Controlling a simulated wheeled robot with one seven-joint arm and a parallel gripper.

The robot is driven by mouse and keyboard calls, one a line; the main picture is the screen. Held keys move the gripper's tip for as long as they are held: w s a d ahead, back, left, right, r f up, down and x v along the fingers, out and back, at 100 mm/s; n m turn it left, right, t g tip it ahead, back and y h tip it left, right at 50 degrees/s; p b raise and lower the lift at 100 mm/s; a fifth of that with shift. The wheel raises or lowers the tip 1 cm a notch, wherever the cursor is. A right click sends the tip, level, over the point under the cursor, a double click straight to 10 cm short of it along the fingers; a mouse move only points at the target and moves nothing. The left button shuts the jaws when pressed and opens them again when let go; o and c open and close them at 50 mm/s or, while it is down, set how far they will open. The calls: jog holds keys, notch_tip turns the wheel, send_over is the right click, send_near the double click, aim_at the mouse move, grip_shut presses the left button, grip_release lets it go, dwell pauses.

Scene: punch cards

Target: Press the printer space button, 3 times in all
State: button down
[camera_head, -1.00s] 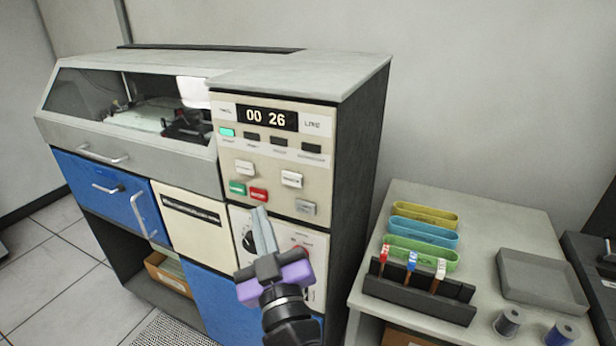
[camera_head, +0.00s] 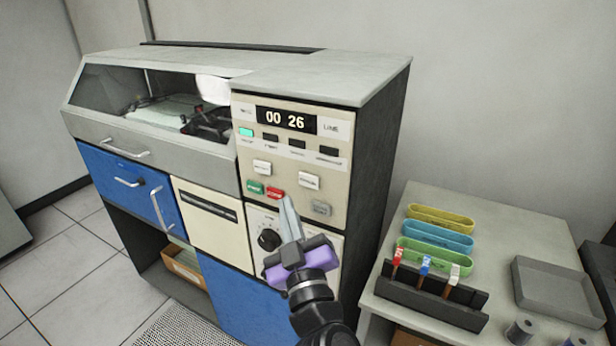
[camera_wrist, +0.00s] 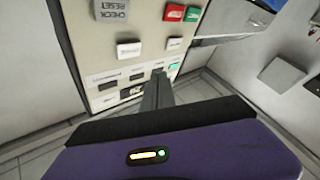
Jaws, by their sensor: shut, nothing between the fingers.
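The printer's button panel (camera_head: 292,220) is on the front of the grey cabinet. It carries two white buttons, one on the left (camera_head: 262,167) and one on the right (camera_head: 309,181). Their labels are too small to read, so I cannot tell which is the space button. The white buttons also show upside down in the wrist view, left (camera_wrist: 175,43) and right (camera_wrist: 129,48). My gripper (camera_head: 288,203) is shut and empty, its fingertips in front of the panel, just right of and below the red button. Contact with the panel cannot be told.
Close by are a green button (camera_head: 255,187), a red button (camera_head: 275,193) and a grey check reset button (camera_wrist: 111,9). The counter (camera_head: 286,119) reads 00 26.

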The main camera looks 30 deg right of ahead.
aim_at(300, 177)
jog(key=shift+w+d+p, duration=0.3)
jog(key=shift+w+d, duration=0.5)
jog(key=shift+d, duration=0.3)
jog(key=shift+w+d+p, duration=0.25)
jog(key=shift+w+d, duration=0.55)
jog(key=shift+d, duration=0.25)
jog(key=shift+w+d, duration=0.1)
jog(key=shift+d, duration=0.05)
dwell(0.4)
jog(key=shift+w+d, duration=0.15)
jog(key=shift+d, duration=0.1)
jog(key=shift+w+d, duration=0.25)
jog(key=shift+d, duration=0.1)
dwell(0.9)
jog(key=shift+a, duration=0.1)
jog(key=shift+s+a+b, duration=0.35)
jog(key=shift+s+a, duration=0.15)
jog(key=shift+a, duration=0.1)
jog(key=shift+s+a+b, duration=0.65)
jog(key=shift+s+a, duration=0.1)
jog(key=shift+a, duration=0.3)
jog(key=shift+s+a+b, duration=0.6)
jog(key=shift+s+a, duration=0.1)
jog(key=shift+a, duration=0.3)
